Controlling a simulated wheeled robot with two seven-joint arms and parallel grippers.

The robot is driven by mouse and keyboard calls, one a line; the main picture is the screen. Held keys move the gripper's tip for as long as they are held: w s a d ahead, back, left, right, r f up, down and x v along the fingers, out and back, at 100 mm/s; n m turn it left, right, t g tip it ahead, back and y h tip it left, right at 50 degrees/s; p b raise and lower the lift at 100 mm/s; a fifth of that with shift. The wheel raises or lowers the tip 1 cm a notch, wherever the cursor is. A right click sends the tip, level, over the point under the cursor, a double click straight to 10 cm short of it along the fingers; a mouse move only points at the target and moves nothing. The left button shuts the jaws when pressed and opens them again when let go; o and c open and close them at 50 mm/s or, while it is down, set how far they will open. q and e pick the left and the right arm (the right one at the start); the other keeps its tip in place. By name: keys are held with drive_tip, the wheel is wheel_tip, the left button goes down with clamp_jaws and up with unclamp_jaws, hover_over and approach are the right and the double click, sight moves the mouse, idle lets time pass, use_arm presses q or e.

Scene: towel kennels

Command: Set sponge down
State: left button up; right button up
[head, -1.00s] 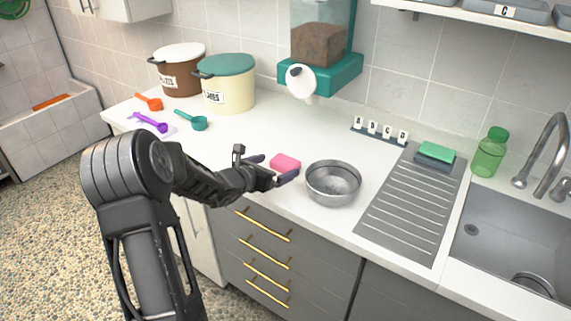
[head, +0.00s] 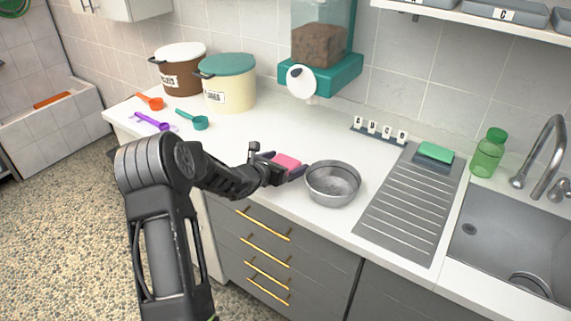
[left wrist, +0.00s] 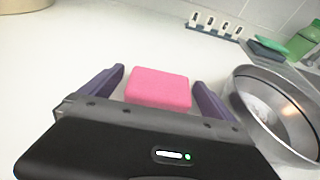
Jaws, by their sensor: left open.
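A pink sponge (head: 287,161) lies on the white counter, just left of a metal bowl (head: 333,183). My left gripper (head: 284,164) is open, low over the counter, with one finger on each side of the sponge. In the left wrist view the sponge (left wrist: 158,88) sits between the two purple fingers, with a visible gap on either side. The bowl (left wrist: 278,112) is close beside the right-hand finger there. The near lower edge of the sponge is hidden by the gripper body. My right gripper is not in view.
A ribbed drainboard (head: 410,205) with a green sponge (head: 436,152) lies to the right, before the sink (head: 510,245). Lettered tags (head: 379,130) stand behind the bowl. Scoops and lidded bins occupy the left and back. The counter between the scoops and pink sponge is clear.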

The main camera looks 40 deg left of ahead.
sight(286, 160)
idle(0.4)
use_arm(q)
drive_tip(key=c, duration=1.5)
wheel_tip(286, 160, up, 10)
idle(0.4)
